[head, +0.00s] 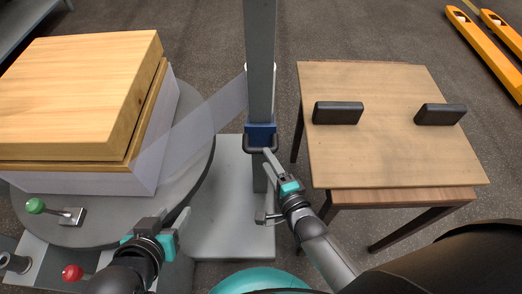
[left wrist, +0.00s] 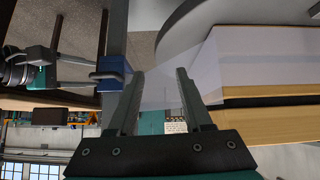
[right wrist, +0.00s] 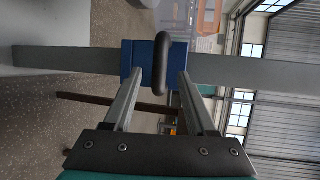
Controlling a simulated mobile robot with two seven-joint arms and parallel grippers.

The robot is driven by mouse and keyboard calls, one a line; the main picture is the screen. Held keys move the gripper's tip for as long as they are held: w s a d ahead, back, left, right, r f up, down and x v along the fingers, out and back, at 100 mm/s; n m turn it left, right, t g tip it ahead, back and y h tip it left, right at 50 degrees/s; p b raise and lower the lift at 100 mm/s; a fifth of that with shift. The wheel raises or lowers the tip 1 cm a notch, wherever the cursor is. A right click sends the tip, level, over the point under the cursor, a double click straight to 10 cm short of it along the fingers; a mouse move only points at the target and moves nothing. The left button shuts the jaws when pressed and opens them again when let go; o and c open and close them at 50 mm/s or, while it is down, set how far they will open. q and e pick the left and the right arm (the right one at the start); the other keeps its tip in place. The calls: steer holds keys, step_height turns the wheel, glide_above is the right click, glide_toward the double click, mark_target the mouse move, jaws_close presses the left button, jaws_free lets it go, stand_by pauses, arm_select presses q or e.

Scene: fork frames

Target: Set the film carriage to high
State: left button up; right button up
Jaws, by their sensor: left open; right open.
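The film carriage (head: 261,131) is a blue block with a dark loop handle, low on the grey upright mast (head: 260,60). It also shows in the left wrist view (left wrist: 115,68) and the right wrist view (right wrist: 142,60). Translucent film (head: 195,127) stretches from the mast to the wrapped load. My right gripper (head: 264,186) is open at the carriage. In the right wrist view its fingertips lie on either side of the handle (right wrist: 162,62); I cannot tell if they touch it. My left gripper (head: 168,222) is open and empty, near the turntable's edge.
A wooden-topped load (head: 80,90) stands on the round grey turntable (head: 195,185) at left. A green knob (head: 35,205) and a red knob (head: 72,272) are at lower left. A table (head: 385,155) with two black blocks (head: 338,112) (head: 440,114) stands right. A yellow pallet jack (head: 485,45) is behind.

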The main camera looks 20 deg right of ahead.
mark_target(261, 148)
steer(key=b+x, duration=0.2)
steer(key=x, duration=0.2)
steer(key=shift+w+f, duration=0.1)
steer(key=shift+w, duration=0.15)
arm_select(q)
steer(key=shift+w+d+r+t+h+b, duration=0.1)
steer(key=shift+w+d+r+t+h, duration=0.15)
steer(key=shift+d+t+h, duration=0.4)
steer(key=shift+w+d+r+t+h+b, duration=0.1)
steer(key=shift+w+d+r+t+h, duration=0.15)
steer(key=shift+d+t, duration=0.7)
steer(key=shift+w+d+r+t+h+b, duration=0.1)
steer(key=shift+w+d+r+t+h, duration=0.25)
steer(key=shift+d+t, duration=0.45)
arm_select(e)
steer(key=shift+w+a, duration=0.1)
steer(key=shift+w, duration=0.4)
arm_select(q)
steer(key=shift+s+d, duration=0.1)
arm_select(e)
steer(key=shift+c, duration=0.2)
jaws_close()
